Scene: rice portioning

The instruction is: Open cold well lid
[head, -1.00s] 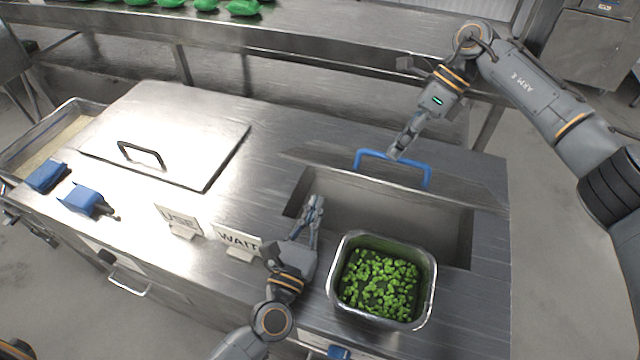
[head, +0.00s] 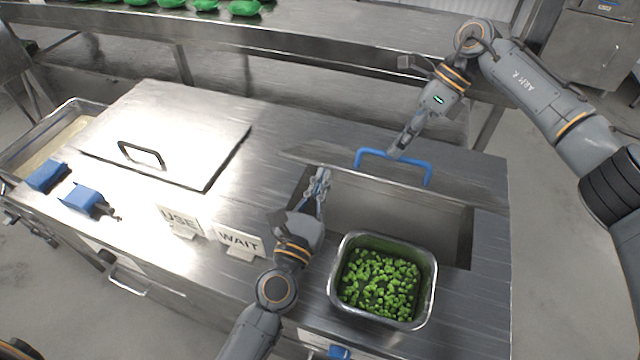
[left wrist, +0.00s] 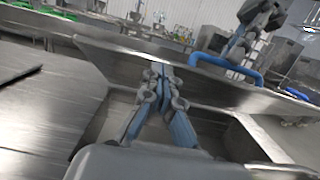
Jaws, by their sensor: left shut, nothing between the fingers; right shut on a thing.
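The cold well lid (head: 460,187) stands raised and tilted at the back of the open cold well (head: 400,215). Its blue handle (head: 428,172) is on its upper side and also shows in the left wrist view (left wrist: 232,68). My right gripper (head: 397,150) is shut on the blue handle. My left gripper (head: 323,175) is shut and empty, over the left end of the well opening. In the left wrist view its fingertips (left wrist: 160,70) are close to the lid's face; I cannot tell whether they touch.
A metal pan of green pieces (head: 425,305) stands at the well's front edge, beside my left arm. WAIT (head: 240,241) and USE (head: 180,220) signs stand left of that arm. A closed lid with a black handle (head: 200,140) lies further left.

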